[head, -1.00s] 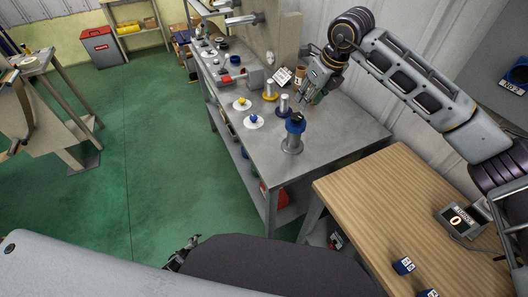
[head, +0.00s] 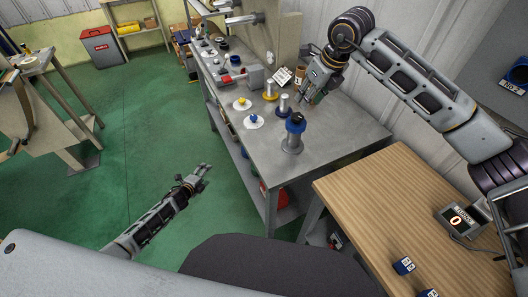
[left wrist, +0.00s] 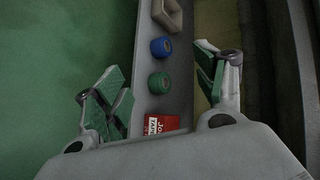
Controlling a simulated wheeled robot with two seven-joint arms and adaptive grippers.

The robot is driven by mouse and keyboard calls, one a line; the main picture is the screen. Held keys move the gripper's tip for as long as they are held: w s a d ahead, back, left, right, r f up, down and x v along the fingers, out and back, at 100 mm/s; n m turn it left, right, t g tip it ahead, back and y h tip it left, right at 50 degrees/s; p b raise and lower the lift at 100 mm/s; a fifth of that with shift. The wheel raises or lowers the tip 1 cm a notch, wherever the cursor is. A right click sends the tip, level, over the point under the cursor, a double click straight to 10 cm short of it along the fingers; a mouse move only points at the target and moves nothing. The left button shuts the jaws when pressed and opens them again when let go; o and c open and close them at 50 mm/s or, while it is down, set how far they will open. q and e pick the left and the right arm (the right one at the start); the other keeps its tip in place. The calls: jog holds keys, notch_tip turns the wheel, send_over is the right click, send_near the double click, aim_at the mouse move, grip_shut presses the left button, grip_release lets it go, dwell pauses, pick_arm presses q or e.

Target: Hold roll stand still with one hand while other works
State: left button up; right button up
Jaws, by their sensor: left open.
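A grey stand (head: 292,146) with a blue roll (head: 295,122) on top stands upright near the table's front edge. My left gripper (head: 204,172) is out over the green floor, left of the table and away from the stands. In the left wrist view its fingers (left wrist: 162,66) are spread, with nothing held between them.
A grey metal table (head: 340,130) carries white discs with yellow and blue knobs. In the left wrist view, a lower shelf holds a blue roll (left wrist: 161,47), a green roll (left wrist: 160,83) and a red box (left wrist: 160,124). A wooden table (head: 380,200) stands at right.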

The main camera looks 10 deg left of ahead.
pick_arm(q)
jog(key=w+d+r+m+t+h, duration=0.1)
jog(key=w+d+r+m+h, duration=0.1)
jog(key=d+r+m, duration=0.45)
jog(key=w+d+r+m+h, duration=0.1)
jog(key=w+r+m+h, duration=0.15)
jog(key=r, duration=0.65)
jog(key=w+d+r+m+t+h, duration=0.1)
jog(key=w+d+r+m, duration=0.2)
jog(key=r+m, duration=0.3)
jog(key=m+g+h, duration=0.2)
jog(key=m+h, duration=0.4)
jog(key=m, duration=0.3)
send_near(289, 139)
jog(key=shift+s+a+f, duration=0.15)
jog(key=shift+s+a, duration=0.2)
jog(key=shift+a, duration=0.05)
jog(key=shift+w, duration=0.1)
jog(key=shift+r+x, duration=0.1)
jog(key=shift+x, duration=3.3)
jog(key=shift+r+x, duration=0.15)
jog(key=shift+x, duration=3.3)
jog(key=shift+c, duration=0.4)
